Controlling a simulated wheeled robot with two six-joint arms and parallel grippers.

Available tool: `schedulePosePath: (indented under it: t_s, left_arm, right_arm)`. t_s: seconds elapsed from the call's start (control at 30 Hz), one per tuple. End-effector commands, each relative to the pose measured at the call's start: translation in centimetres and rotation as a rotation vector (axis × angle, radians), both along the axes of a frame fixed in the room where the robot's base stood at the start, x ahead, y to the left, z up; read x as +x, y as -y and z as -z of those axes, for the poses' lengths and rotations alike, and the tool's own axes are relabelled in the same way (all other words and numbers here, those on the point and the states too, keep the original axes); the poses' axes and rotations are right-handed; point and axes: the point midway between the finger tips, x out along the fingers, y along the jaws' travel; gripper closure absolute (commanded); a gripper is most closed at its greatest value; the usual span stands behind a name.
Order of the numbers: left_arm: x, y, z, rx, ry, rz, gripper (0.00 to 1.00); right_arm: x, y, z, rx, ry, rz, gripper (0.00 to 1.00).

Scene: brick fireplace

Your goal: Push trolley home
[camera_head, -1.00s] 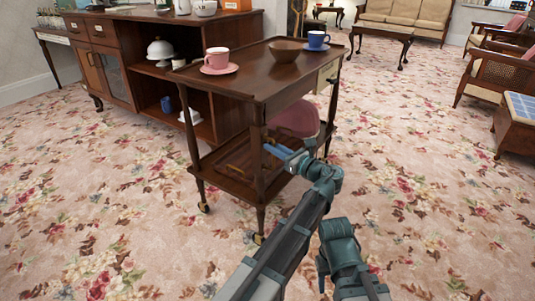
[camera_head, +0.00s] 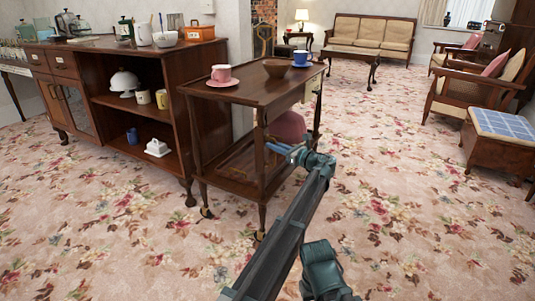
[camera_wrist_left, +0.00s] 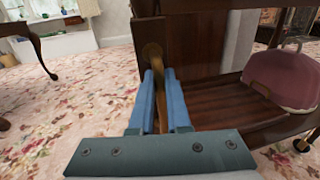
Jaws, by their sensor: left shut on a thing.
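The trolley (camera_head: 250,92) is a dark wooden two-tier cart on castors, upright at the centre of the head view. On its top are a pink cup on a saucer (camera_head: 221,75), a brown bowl (camera_head: 277,68) and a blue cup on a saucer (camera_head: 302,57). A pink dome (camera_head: 287,127) sits on the lower shelf, and shows in the left wrist view (camera_wrist_left: 285,77). My left gripper (camera_head: 281,151) is at the trolley's near side.
A wooden sideboard (camera_head: 205,115) with crockery stands close to the trolley's left. A stool with a blue checked top (camera_head: 503,127) and armchairs are at right. A sofa (camera_head: 368,38) and low table stand far back. Floral carpet (camera_head: 400,195) lies clear at front and right.

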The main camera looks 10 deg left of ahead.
Motion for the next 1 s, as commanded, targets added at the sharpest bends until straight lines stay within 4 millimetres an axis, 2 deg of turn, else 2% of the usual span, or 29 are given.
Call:
schedulePosePath:
  t_s: [0.03,0.1,0.3,0.83,0.87,1.0]
  left_arm:
    - [1.2,0.5,0.0,0.000,0.000,0.001,1.00]
    - [2.1,0.8,0.0,0.000,0.000,0.001,1.00]
    - [3.6,1.3,0.0,0.000,0.000,0.001,1.00]
    - [4.0,1.5,0.0,0.000,0.000,0.001,1.00]
    - [4.0,1.5,0.0,0.000,0.000,0.001,0.80]
    - [4.0,1.5,0.0,0.000,0.000,0.000,0.56]
  right_arm:
    - [0.0,0.0,0.0,0.000,0.000,0.000,0.53]
    - [0.0,0.0,0.0,0.000,0.000,0.000,0.53]
    - [0.0,0.0,0.0,0.000,0.000,0.000,0.53]
    - [0.0,0.0,0.0,0.000,0.000,0.000,0.53]
    - [0.0,0.0,0.0,0.000,0.000,0.000,0.53]
    - [0.0,0.0,0.0,0.000,0.000,0.000,0.53]
